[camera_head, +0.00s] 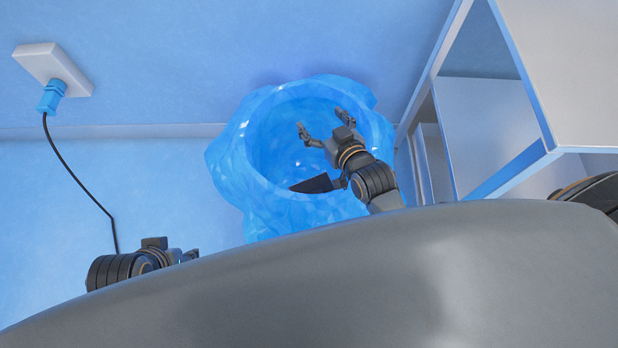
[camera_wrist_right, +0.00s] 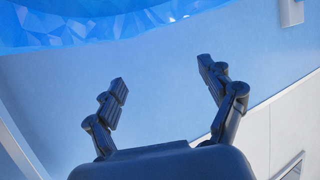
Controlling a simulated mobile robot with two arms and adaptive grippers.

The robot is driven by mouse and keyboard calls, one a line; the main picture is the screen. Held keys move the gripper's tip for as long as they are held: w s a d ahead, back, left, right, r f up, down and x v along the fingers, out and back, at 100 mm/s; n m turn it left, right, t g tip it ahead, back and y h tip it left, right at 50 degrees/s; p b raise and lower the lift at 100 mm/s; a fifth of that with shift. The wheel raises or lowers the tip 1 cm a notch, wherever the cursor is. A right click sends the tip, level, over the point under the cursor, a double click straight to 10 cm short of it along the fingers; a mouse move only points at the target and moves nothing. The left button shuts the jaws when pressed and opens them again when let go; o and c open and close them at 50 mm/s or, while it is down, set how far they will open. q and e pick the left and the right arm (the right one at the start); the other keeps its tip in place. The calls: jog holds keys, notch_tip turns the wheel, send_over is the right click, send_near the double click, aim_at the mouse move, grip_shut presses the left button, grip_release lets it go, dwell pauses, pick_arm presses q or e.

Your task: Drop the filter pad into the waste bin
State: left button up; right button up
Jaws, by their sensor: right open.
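The waste bin (camera_head: 228,160) is a blue, translucent, faceted round tub with an open top, standing near the wall. Its rim also crosses the top left of the right wrist view (camera_wrist_right: 70,30). My right gripper (camera_head: 322,121) is over the bin's mouth, fingers spread, with nothing between them; the right wrist view shows the same empty gap (camera_wrist_right: 162,76). A dark flat piece (camera_head: 313,184) shows beside my right wrist, over the bin's near inside; I cannot tell whether it is the filter pad. My left gripper (camera_head: 172,256) is at lower left, partly hidden, its jaws unclear.
A white shelf unit (camera_head: 575,60) stands close to the bin's right. A white wall box (camera_head: 52,68) with a blue plug (camera_head: 51,96) and a black cable (camera_head: 84,183) is at the left.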

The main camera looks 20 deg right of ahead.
jog(key=v, duration=0.9)
